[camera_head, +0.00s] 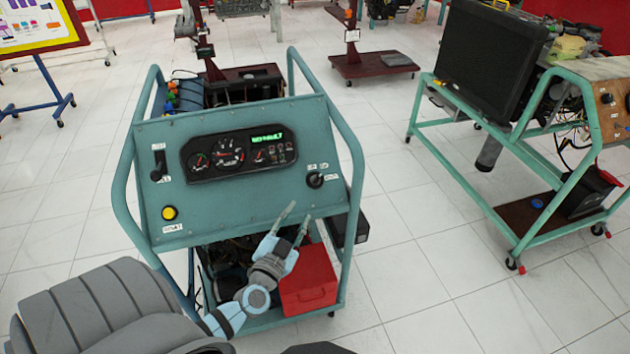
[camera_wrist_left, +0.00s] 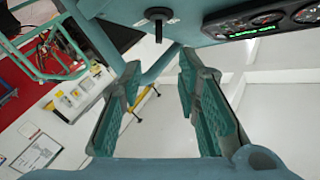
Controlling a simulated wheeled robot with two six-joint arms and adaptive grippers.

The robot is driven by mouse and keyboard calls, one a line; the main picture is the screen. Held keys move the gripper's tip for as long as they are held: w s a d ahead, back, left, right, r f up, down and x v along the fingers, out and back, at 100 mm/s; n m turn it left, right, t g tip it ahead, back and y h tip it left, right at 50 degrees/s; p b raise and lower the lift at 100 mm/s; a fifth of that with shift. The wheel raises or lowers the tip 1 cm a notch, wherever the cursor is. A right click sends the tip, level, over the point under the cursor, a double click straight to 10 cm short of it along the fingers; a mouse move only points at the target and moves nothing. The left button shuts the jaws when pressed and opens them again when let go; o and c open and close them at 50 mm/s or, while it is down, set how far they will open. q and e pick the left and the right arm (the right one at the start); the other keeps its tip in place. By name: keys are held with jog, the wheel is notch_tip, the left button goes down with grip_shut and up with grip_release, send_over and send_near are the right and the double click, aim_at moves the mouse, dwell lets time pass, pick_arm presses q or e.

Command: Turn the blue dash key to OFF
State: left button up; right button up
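The dash key (camera_head: 315,180) sits at the right side of the blue dash panel (camera_head: 240,207), with small white labels around it. It looks dark, and its exact angle is too small to read. In the left wrist view the key (camera_wrist_left: 158,15) shows at the top centre, its dark grip pointing down from a round base. My left gripper (camera_head: 296,217) is open and empty, below and a little left of the key, apart from it. In the wrist view its two fingers (camera_wrist_left: 161,72) are spread wide, with the key beyond their tips. My right gripper is not in view.
The panel also carries a gauge cluster (camera_head: 239,152) with green text, a black lever (camera_head: 158,164) and a yellow button (camera_head: 169,213). Blue tube rails flank the panel. A red box (camera_head: 307,283) is low on the stand. Another engine stand (camera_head: 461,170) is at right; tiled floor lies between.

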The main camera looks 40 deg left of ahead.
aim_at(315, 183)
pick_arm(q)
jog(key=b+x, duration=0.1)
jog(key=x, duration=0.3)
jog(key=b+x, duration=0.1)
jog(key=x, duration=0.3)
jog(key=b+x, duration=0.1)
jog(key=x, duration=0.3)
jog(key=shift+w+f, duration=0.15)
jog(key=shift+f, duration=0.15)
jog(key=shift+w+a+r, duration=0.1)
jog(key=shift+w+a, duration=0.05)
jog(key=shift+w, duration=0.25)
jog(key=shift+c, duration=0.6)
grip_shut()
